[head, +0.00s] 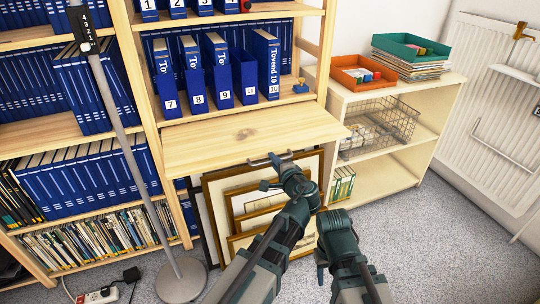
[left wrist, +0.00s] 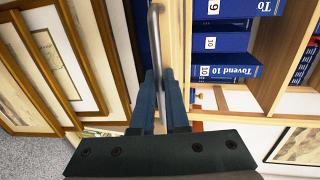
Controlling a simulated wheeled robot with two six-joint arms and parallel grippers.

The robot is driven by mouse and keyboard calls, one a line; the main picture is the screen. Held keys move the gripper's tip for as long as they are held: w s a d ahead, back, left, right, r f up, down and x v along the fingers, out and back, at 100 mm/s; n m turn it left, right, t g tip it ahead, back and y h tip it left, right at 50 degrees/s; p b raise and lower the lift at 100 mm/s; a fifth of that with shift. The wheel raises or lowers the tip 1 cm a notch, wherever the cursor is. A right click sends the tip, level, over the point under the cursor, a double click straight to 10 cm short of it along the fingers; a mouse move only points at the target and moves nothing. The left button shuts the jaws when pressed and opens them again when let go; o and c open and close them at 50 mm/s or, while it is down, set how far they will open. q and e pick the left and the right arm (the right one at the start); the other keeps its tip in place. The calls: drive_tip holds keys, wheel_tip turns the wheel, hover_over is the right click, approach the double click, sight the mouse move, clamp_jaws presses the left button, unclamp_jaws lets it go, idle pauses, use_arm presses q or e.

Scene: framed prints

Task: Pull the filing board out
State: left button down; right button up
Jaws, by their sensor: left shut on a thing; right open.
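The filing board (head: 235,135) is a pale wooden panel sticking out of the bookcase below the row of numbered blue binders. Its metal bar handle (head: 258,162) is on the front edge; in the left wrist view the handle (left wrist: 154,30) runs along the board's edge (left wrist: 176,35). My left gripper (head: 277,168) is at the handle, its fingers (left wrist: 160,95) shut around the bar. Part of the handle is hidden by the gripper. My right gripper (head: 335,218) is open and empty, lower and to the right, apart from the board; its fingertips are hard to make out.
Framed prints (head: 245,205) lean below the board, close to my left arm. A low shelf (head: 400,165) with a wire basket (head: 380,125) and trays stands to the right. Carpet is clear at right.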

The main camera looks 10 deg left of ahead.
use_arm(q)
drive_tip(key=shift+s, duration=0.2)
drive_tip(key=c, duration=1.2)
unclamp_jaws()
drive_tip(key=shift+d, duration=0.1)
